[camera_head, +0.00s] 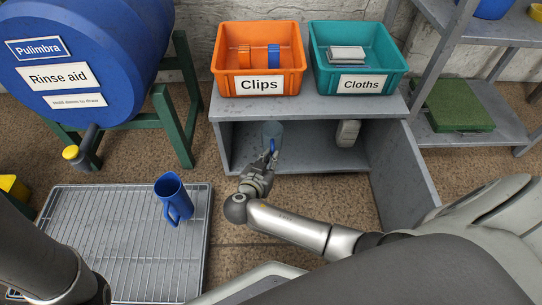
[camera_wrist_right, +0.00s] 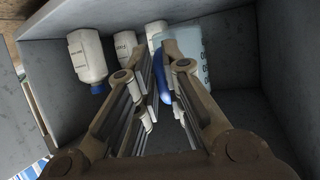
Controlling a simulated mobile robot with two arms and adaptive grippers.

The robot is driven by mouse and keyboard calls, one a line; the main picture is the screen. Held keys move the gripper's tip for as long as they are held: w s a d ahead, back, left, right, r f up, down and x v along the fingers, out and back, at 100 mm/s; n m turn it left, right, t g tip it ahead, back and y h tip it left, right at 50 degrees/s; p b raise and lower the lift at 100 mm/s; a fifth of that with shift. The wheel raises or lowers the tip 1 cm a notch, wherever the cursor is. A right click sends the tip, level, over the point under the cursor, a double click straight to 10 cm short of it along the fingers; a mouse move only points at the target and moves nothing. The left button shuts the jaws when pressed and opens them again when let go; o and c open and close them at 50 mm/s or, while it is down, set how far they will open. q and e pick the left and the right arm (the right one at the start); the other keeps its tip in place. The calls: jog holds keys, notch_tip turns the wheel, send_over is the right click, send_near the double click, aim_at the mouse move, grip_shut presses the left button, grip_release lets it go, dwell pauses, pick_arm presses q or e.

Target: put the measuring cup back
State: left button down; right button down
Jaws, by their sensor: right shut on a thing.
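The measuring cup (camera_head: 272,130) is pale translucent blue with a darker blue handle. It is at the left part of the open grey cabinet (camera_head: 388,175), below its top. In the right wrist view the cup (camera_wrist_right: 196,50) shows dark markings on its side, and its handle (camera_wrist_right: 162,76) is between my fingers. My right gripper (camera_head: 265,166) is shut on that handle, in front of the cup. I cannot tell whether the cup's base touches the cabinet floor. Part of my left arm shows at bottom left; its gripper is out of view.
White bottles (camera_wrist_right: 88,57) stand in the cabinet; one (camera_head: 347,132) shows at its right. An orange Clips bin (camera_head: 259,85) and a teal Cloths bin (camera_head: 359,84) sit on top. A blue jug (camera_head: 173,198) stands on the floor grate (camera_head: 120,250), near a blue drum (camera_head: 85,50).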

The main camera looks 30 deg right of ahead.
notch_tip(320, 180, down, 6)
jog(key=b, duration=0.5)
jog(key=shift+f+b, duration=0.45)
jog(key=shift+f, duration=0.2)
jog(key=c, duration=1.4)
grip_release()
jog(key=shift+c, duration=0.2)
